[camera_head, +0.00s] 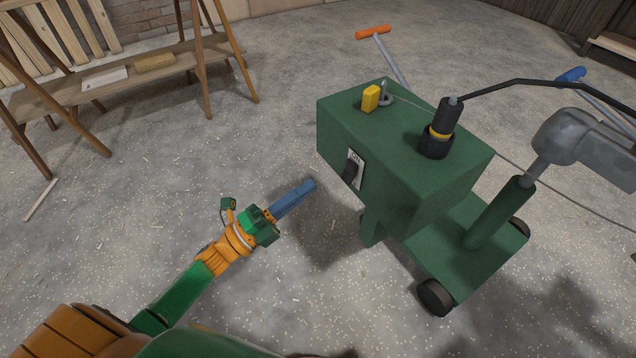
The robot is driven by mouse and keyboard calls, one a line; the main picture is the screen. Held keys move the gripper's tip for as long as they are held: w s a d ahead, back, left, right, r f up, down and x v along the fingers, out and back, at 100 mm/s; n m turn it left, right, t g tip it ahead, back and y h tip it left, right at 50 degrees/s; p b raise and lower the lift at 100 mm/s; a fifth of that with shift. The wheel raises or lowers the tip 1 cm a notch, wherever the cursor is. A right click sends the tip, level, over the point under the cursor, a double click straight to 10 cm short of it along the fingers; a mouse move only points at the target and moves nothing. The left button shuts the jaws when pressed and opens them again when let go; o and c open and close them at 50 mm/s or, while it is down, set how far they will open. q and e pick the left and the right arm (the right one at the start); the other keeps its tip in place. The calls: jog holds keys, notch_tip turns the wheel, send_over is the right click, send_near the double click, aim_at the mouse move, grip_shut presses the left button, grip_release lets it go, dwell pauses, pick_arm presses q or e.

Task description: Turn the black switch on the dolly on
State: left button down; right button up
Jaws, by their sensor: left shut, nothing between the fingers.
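The green dolly (440,195) stands right of centre, its box raised above a wheeled base. The black switch (350,173) sits on a pale plate on the box's left-facing side. Small lettering at the plate's top is too small to read surely, and I cannot tell the switch's position. My left gripper (308,187) is shut and empty. Its blue fingers point up and right toward the switch, a short way left of it and apart from the box in the picture. My right gripper is not in view.
On the box are a yellow block (370,98), a metal hook and a black plug (437,135) with a cable. A grey motor-like part (580,140) rises at the right. A wooden bench (120,85) stands back left. The littered floor between is open.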

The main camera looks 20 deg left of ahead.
pick_arm(q)
jog(key=s+a, duration=0.3)
jog(key=s, duration=0.1)
jog(key=shift+s+a+p, duration=0.3)
jog(key=shift+a, duration=0.1)
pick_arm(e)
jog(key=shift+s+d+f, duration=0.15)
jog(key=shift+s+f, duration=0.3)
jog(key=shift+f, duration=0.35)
